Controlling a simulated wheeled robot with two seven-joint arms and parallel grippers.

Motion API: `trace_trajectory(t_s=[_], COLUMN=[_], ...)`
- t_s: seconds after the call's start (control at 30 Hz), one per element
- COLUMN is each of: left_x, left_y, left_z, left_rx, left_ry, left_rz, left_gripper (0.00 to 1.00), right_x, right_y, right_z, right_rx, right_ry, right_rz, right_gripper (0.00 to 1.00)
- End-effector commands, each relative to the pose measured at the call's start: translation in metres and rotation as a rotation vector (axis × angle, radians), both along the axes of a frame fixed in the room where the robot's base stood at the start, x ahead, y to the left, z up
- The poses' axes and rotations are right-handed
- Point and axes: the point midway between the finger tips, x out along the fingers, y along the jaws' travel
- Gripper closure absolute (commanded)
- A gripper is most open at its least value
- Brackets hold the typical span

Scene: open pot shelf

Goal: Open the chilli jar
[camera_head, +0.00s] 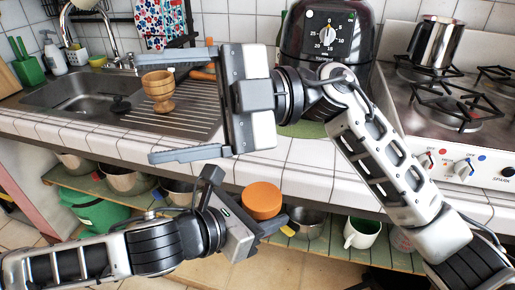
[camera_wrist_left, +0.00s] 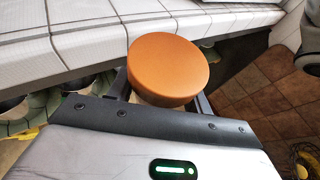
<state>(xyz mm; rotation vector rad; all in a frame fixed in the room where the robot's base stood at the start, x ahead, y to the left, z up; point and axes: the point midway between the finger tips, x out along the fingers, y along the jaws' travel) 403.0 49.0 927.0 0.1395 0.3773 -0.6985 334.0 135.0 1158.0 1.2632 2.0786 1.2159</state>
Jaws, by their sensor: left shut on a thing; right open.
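A round orange piece, like the lid of the chilli jar (camera_head: 262,197), stands above my left gripper (camera_head: 264,214) in front of the counter edge. In the left wrist view the orange disc (camera_wrist_left: 168,68) sits between the two dark fingers, which are shut on the jar.
A wooden cup (camera_head: 159,90) stands on the drainer by the sink (camera_head: 75,92), between my right fingers in the picture. A dark appliance with a timer dial (camera_head: 326,35) and the stove (camera_head: 450,100) are behind. The shelf below holds pots and a white mug (camera_head: 361,233).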

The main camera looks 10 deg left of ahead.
Motion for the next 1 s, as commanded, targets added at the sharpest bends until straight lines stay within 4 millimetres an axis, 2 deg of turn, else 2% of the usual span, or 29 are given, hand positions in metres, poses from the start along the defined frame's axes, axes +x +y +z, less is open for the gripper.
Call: trace_trajectory(t_s=[0.1, 0.23, 0.4, 0.5, 0.7, 0.87, 1.0], left_x=[0.000, 0.000, 0.000, 0.000, 0.000, 0.000, 0.000], left_y=[0.000, 0.000, 0.000, 0.000, 0.000, 0.000, 0.000], left_z=[0.001, 0.001, 0.001, 0.001, 0.001, 0.001, 0.001], left_rx=[-0.001, -0.001, -0.001, -0.001, -0.001, -0.001, -0.001], left_ry=[-0.002, -0.002, -0.002, -0.002, -0.002, -0.002, -0.002], left_rz=[0.000, 0.000, 0.000, 0.000, 0.000, 0.000, 0.000], left_gripper=[1.00, 1.00, 1.00, 1.00, 1.00, 1.00, 1.00], right_x=[-0.005, 0.006, 0.035, 0.050, 0.066, 0.068, 0.067], right_y=[0.006, 0.000, -0.030, -0.050, -0.075, -0.079, -0.079], right_z=[-0.009, -0.026, -0.062, -0.081, -0.098, -0.112, -0.134], right_rx=[-0.286, -0.644, -1.163, -1.376, -1.576, -1.604, -1.601], right_ry=[-0.174, -0.329, -0.450, -0.469, -0.478, -0.475, -0.475], right_rz=[0.050, 0.020, -0.139, -0.234, -0.347, -0.360, -0.356], right_gripper=[0.24, 0.24, 0.24, 0.24, 0.24, 0.24, 0.24])
